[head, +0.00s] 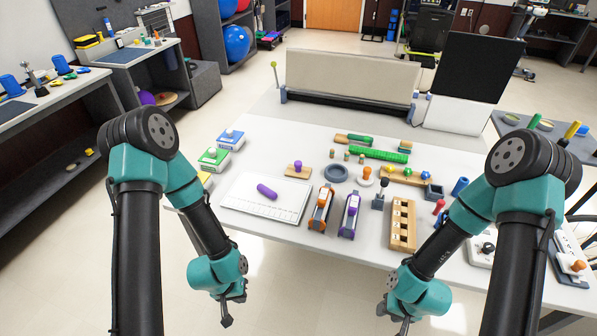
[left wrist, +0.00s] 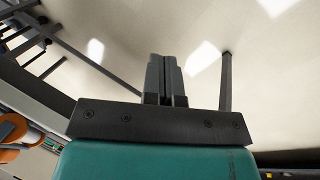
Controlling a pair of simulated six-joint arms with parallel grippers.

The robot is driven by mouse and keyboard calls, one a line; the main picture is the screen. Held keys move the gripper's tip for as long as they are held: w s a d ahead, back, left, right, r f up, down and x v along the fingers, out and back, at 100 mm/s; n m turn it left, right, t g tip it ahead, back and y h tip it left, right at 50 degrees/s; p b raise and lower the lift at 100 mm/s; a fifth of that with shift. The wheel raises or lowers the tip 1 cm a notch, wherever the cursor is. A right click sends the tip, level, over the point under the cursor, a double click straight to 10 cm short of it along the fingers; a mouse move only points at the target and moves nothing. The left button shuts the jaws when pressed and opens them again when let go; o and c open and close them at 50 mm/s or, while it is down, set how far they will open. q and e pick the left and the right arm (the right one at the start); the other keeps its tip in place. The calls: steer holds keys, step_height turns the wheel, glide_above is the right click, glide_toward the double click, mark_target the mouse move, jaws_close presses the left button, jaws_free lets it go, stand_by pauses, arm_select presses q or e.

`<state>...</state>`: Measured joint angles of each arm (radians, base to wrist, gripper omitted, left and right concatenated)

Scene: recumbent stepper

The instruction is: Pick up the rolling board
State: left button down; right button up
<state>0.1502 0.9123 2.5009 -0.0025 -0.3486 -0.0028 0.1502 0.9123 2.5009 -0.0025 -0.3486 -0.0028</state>
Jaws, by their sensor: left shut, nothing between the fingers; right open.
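A small flat wooden board with a purple knob (head: 298,171) lies on the white table. It is the likeliest rolling board, though no label shows. Just in front of it, a white board with printed lines (head: 242,203) lies flat with a purple roll (head: 267,191) on it. My left gripper (head: 227,318) hangs low in front of the table's near edge, apart from both boards. The left wrist view shows its fingers (left wrist: 166,80) together and empty, over bare floor. My right gripper (head: 393,318) is open and empty, low in front of the table, right of middle.
The white table (head: 330,256) holds two ramp-like devices with orange and purple parts (head: 335,211), a wooden block with holes (head: 402,224), a grey ring (head: 336,173) and green cylinders (head: 378,154). Small boxes (head: 214,158) stand at its left. The near strip is mostly bare.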

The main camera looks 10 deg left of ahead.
arm_select(q)
steer(key=c, duration=1.9)
jaws_free()
steer(key=o, duration=1.2)
